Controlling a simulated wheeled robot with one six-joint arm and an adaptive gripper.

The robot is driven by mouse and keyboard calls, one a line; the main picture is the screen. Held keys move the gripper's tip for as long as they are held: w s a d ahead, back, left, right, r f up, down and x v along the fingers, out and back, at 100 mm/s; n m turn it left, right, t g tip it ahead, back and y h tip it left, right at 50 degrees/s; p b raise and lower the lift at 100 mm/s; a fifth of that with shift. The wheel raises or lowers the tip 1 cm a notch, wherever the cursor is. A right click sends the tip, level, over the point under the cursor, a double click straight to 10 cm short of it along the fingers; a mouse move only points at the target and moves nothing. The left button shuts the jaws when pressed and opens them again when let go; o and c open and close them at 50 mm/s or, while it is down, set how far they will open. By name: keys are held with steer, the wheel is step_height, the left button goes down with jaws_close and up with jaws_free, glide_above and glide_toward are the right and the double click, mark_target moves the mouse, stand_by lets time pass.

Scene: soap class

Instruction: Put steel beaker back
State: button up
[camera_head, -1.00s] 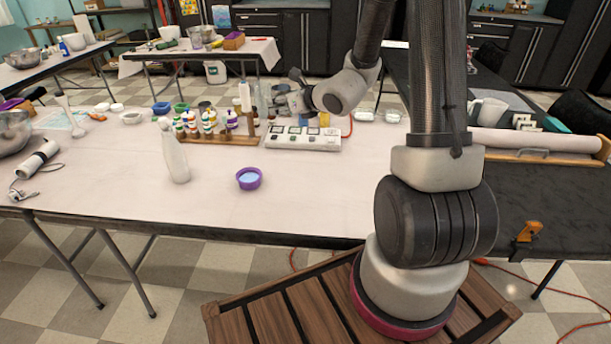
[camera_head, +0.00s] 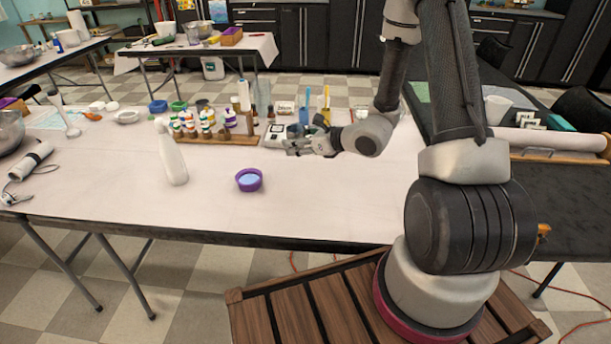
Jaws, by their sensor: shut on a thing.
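My gripper (camera_head: 304,146) is over the right middle of the white-covered table (camera_head: 330,200), low in front of the white multi-plate device. It is shut on a grey metallic thing, taken to be the steel beaker. The beaker is small here and hard to tell apart from the grey fingers. I cannot tell whether it touches the table.
A purple bowl with light blue contents (camera_head: 249,181) stands nearer the front edge. A white spray bottle (camera_head: 173,158) stands to its left. Bottles on a wooden rack (camera_head: 222,138) and the white device (camera_head: 274,135) are behind. The table's front right is clear.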

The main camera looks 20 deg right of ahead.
mark_target(299, 178)
step_height(299, 178, down, 10)
steer(key=shift+s+f, duration=0.1)
stand_by(0.4)
steer(key=shift+f, duration=0.1)
steer(key=o, duration=1.1)
